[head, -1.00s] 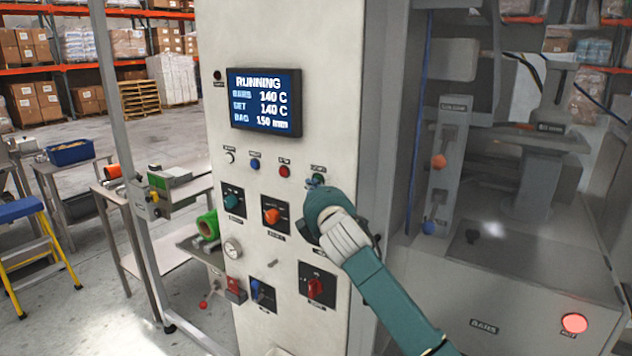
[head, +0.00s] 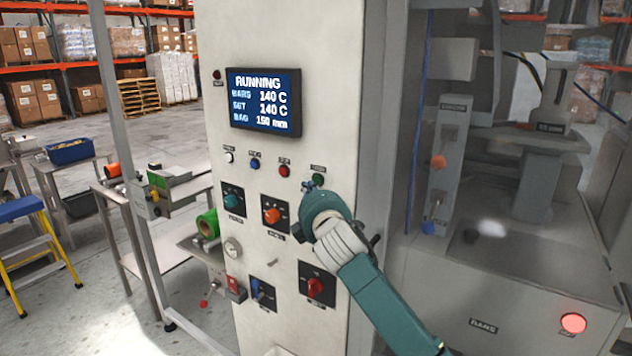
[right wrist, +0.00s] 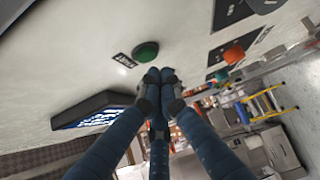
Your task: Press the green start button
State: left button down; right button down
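The green start button (head: 318,179) is at the right end of the upper button row on the pale panel, under a small label. In the right wrist view the green button (right wrist: 145,52) is round and sits just beyond my fingertips. A small gap seems to show between tips and button; contact cannot be made out. The display (head: 264,101) reads RUNNING, with 140 C twice and 150 mm. My left gripper is not in view.
White, blue and red (head: 284,171) buttons share the row. Below are a teal knob (head: 233,200), an orange knob (head: 271,215) and a red knob (head: 315,288). The machine with a lit red lamp (head: 573,323) stands right. Benches and a yellow stepladder (head: 40,250) stand left.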

jog(key=s+a, duration=0.1)
jog(key=s, duration=0.1)
jog(key=s+a+p, duration=0.1)
jog(key=s, duration=0.1)
jog(key=shift+a, duration=0.4)
jog(key=shift+f, duration=0.1)
